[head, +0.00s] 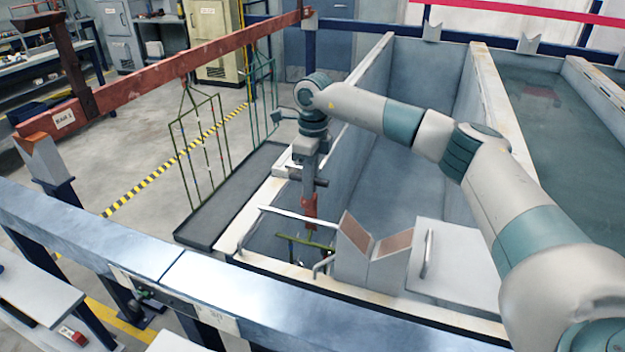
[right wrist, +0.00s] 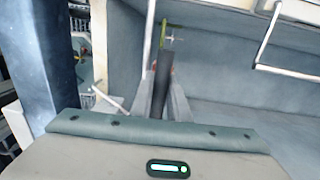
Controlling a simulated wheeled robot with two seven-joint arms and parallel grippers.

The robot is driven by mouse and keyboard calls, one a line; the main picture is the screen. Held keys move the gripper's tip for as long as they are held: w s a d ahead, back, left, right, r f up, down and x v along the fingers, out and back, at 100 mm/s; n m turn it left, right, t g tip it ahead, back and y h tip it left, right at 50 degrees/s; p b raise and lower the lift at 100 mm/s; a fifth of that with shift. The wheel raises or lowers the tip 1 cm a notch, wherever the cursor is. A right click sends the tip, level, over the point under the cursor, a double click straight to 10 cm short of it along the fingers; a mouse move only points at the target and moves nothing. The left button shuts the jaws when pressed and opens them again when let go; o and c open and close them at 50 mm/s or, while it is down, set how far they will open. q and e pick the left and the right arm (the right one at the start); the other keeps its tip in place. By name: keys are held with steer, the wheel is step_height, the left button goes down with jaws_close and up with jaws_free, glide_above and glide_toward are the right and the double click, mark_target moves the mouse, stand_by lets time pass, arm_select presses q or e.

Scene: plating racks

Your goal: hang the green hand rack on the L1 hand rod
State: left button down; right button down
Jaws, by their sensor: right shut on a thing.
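My right gripper (head: 310,208) points straight down over the narrow tank section at the near end of the tank row. It is shut on the upper part of the green hand rack (head: 305,241), whose green bars show just below, low inside the section. In the right wrist view a dark bar (right wrist: 163,80) lies between the fingers, with a small green part of the rack (right wrist: 165,36) beyond it. A white rod (head: 298,214) runs across this section beside the gripper; no L1 label is readable. Most of the rack is hidden. My left gripper is out of view.
A grey block with sloped brown faces (head: 358,235) and a lidded box (head: 440,260) stand right of the gripper. A steel rail (head: 150,260) crosses the front.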

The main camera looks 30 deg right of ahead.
steer(key=shift+s+a+r, duration=0.1)
steer(key=shift+s+a, duration=1.1)
steer(key=shift+a, duration=0.15)
steer(key=shift+f+b, duration=1.25)
steer(key=shift+f, duration=0.45)
